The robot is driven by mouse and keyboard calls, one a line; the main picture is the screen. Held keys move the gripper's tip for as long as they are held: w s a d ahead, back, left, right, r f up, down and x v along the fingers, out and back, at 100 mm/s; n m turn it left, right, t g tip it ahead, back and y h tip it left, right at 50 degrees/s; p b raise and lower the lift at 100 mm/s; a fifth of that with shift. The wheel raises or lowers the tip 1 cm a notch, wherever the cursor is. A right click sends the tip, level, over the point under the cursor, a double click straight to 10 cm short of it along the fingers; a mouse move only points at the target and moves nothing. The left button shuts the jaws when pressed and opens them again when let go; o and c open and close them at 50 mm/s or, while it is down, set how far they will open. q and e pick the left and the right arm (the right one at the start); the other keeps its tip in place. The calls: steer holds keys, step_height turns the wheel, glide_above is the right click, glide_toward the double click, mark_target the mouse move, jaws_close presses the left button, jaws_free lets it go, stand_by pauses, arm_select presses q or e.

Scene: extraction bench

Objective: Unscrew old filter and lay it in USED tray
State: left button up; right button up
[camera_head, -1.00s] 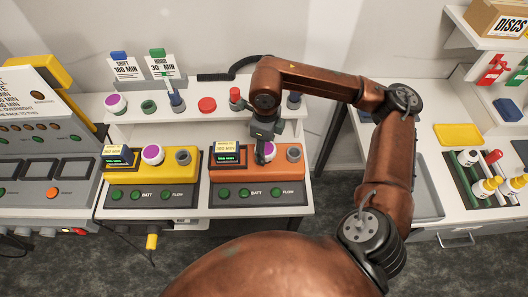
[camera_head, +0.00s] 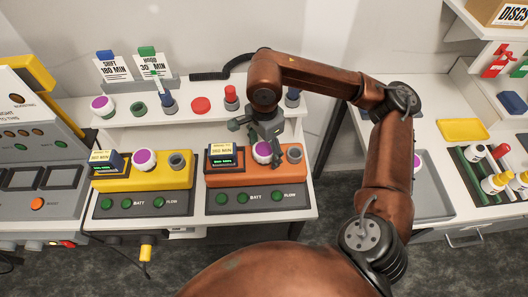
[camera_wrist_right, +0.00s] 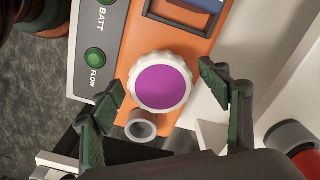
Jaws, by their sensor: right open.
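A white filter with a purple face (camera_head: 262,151) sits on the orange unit (camera_head: 228,178); it also shows in the right wrist view (camera_wrist_right: 161,84). My right gripper (camera_head: 256,138) is open just above it. In the right wrist view its two green-padded fingers stand apart on either side of the filter, with no clear contact. A similar filter (camera_head: 144,158) sits on the yellow unit (camera_head: 125,182). A grey tray (camera_head: 436,207) at the right holds a purple-faced piece (camera_head: 417,162), partly hidden by my arm. No USED label is readable. My left gripper is not in view.
A grey port (camera_head: 294,152) stands close beside the filter; it also shows in the right wrist view (camera_wrist_right: 141,129). A raised shelf (camera_head: 185,117) behind holds several coloured caps. A yellow tray (camera_head: 463,130) and a rack of bottles (camera_head: 480,180) stand at the right.

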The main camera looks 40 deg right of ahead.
steer(key=m+p, duration=0.1)
steer(key=m, duration=0.3)
steer(key=shift+r+m+p, duration=0.1)
steer(key=shift+m+p, duration=0.2)
steer(key=shift+p, duration=0.1)
steer(key=m+p, duration=0.1)
steer(key=m, duration=0.4)
steer(key=shift+m+p, duration=0.3)
steer(key=shift+p, duration=0.05)
steer(key=m+p, duration=0.1)
steer(key=m, duration=0.4)
steer(key=shift+m+p, duration=0.3)
steer(key=shift+p, duration=0.1)
steer(key=m+p, duration=0.1)
steer(key=m, duration=0.3)
steer(key=shift+m+p, duration=0.35)
steer(key=shift+m, duration=0.65)
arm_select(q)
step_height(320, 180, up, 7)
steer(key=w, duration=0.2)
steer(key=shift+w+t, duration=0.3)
arm_select(e)
steer(key=shift+f, duration=0.2)
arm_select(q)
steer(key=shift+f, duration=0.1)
arm_select(e)
steer(key=shift+c, duration=0.3)
